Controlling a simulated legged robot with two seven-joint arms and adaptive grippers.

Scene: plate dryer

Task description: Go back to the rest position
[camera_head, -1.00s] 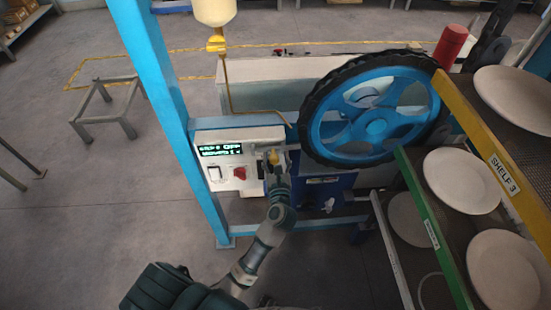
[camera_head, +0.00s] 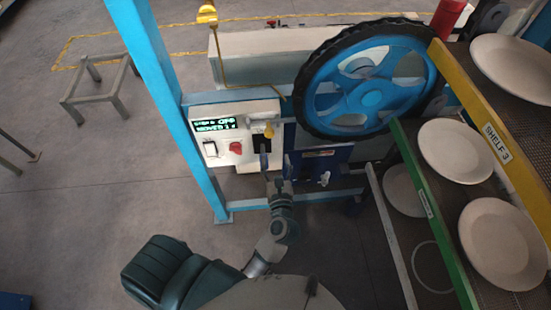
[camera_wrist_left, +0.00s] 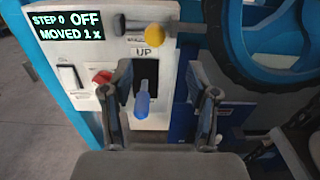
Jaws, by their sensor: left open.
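My left gripper (camera_head: 277,168) is open and empty in front of the control panel (camera_head: 223,148), just below its right part in the head view. In the left wrist view, its fingers (camera_wrist_left: 162,95) stand apart, with a blue-tipped lever (camera_wrist_left: 143,100) showing between them. The lever sticks out of a dark slot under an "UP" label, and I see no finger closed on it. A yellow knob (camera_wrist_left: 154,38) is above the slot. The panel display (camera_wrist_left: 68,24) reads "STEP 0 OFF" and "MOVED 1 x". My right gripper is out of view.
A blue wheel with a black rim (camera_head: 370,90) stands right of the panel. Shelves with white plates (camera_head: 456,150) fill the right side; one edge is labelled "SHELF 3" (camera_head: 497,145). A blue post (camera_head: 160,90) rises left of the panel. Open floor (camera_head: 90,210) lies at left.

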